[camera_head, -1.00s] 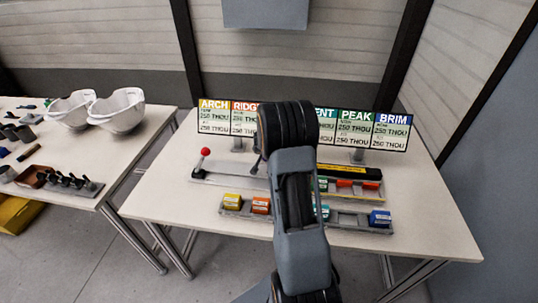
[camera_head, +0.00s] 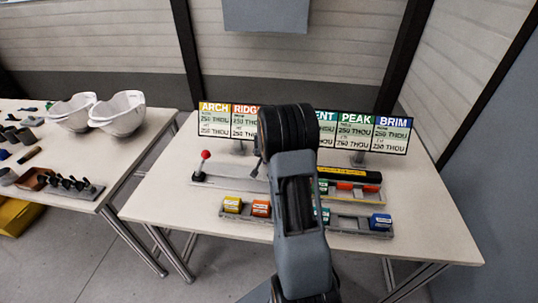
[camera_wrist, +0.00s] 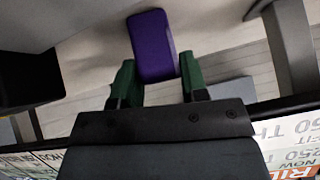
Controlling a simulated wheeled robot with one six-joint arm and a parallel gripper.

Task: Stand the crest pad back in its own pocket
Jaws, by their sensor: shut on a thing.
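A purple pad (camera_wrist: 152,45) is held between the green fingers of my gripper (camera_wrist: 156,68) in the wrist view. I take it for the crest pad; no label shows on it. In the head view my arm hides the gripper and the pad. The pocket rack (camera_head: 345,231) lies at the table's front, with a yellow pad (camera_head: 232,204) and an orange pad (camera_head: 261,208) at left, a teal pad (camera_head: 323,215) partly hidden, and a blue pad (camera_head: 380,222) at right. A pocket between teal and blue looks empty. My arm covers the rack's middle.
A lever with a red knob (camera_head: 206,155) stands on the rear fixture, left. A black-and-yellow bar (camera_head: 350,175) lies at right. A sign board (camera_head: 372,133) stands behind, its middle hidden. White helmet shells (camera_head: 118,112) are on the left table. The table's front right is clear.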

